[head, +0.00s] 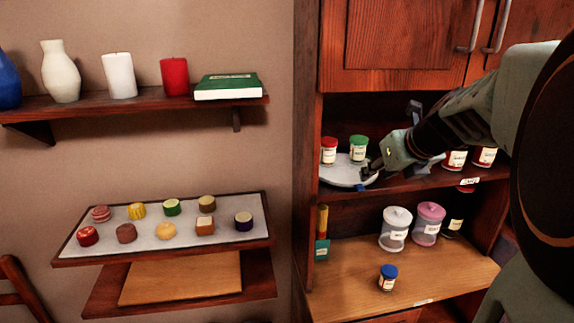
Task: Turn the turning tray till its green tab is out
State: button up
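The turning tray (338,175) is a pale round disc on the middle shelf of the cabinet at the right. A red-lidded jar (328,151) and a green-lidded jar (358,149) stand on it. My gripper (369,173) reaches in from the right, with its dark tips at the tray's front right rim. I cannot tell whether it touches the rim or whether the fingers are open or shut. A small blue patch (372,182) shows at the rim by the tips. I see no green tab; my arm and gripper hide the tray's right side.
More red-labelled jars (455,159) stand on the same shelf at the right, close to my arm. Below are a white canister (395,229), a pink canister (429,223) and a blue-lidded jar (388,278). Cabinet doors (395,45) hang above. Wall shelves are at the left.

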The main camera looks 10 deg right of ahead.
aim_at(359, 185)
jog(key=x, duration=0.9)
jog(key=shift+w+f, duration=0.1)
grip_shut()
